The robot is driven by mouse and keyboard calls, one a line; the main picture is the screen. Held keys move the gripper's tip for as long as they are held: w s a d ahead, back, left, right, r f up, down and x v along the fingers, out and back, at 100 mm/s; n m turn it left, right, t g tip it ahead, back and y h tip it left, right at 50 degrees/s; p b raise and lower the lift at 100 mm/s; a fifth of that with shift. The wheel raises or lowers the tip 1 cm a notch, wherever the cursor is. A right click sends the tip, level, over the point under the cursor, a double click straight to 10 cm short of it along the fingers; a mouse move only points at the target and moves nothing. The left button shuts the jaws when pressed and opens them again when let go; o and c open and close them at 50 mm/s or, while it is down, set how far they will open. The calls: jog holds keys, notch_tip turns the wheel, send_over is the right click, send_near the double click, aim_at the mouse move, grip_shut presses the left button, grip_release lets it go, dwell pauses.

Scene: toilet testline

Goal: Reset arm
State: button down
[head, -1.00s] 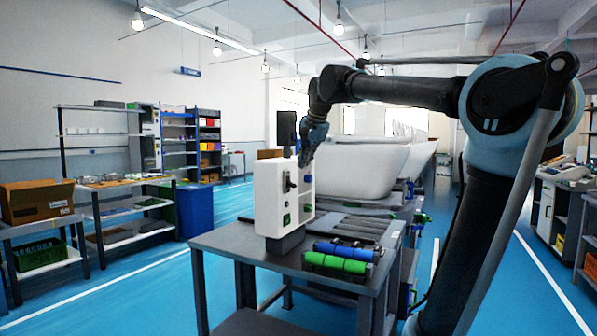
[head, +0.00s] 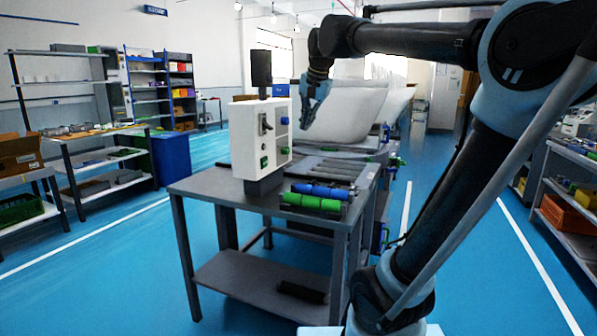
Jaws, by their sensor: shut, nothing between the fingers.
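My gripper (head: 309,112) hangs at the end of my arm, pointing down, just right of the white control box in the picture. Its fingers look closed together and hold nothing. My arm reaches in from the right and stretches across the top of the picture. The control box (head: 246,142) stands upright on a grey table (head: 207,189), with a switch and blue and green buttons on it. I see a gap in the picture between the fingers and the box, but I cannot tell the exact depth.
Blue and green rollers (head: 311,204) lie on the table beside the box. White toilet-like ceramic shapes (head: 347,113) stand behind it. Shelves (head: 85,165) and a blue bin (head: 171,157) are at the left, and another shelf (head: 564,207) is at the right. Blue floor is open at the front left.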

jog(key=s+d+f+n+g, duration=0.1)
jog(key=s+d+f, duration=0.4)
jog(key=s+f, duration=0.3)
jog(key=s+d+f+n+h, duration=0.1)
jog(key=s+d+f, duration=0.5)
jog(key=f, duration=1)
jog(key=s+d+f+n+g+h, duration=0.1)
jog(key=s+d+f+n, duration=0.2)
jog(key=s+d+f, duration=0.3)
jog(key=s+f, duration=0.4)
jog(key=f, duration=0.2)
jog(key=shift+s+g, duration=0.2)
jog(key=shift+g, duration=0.1)
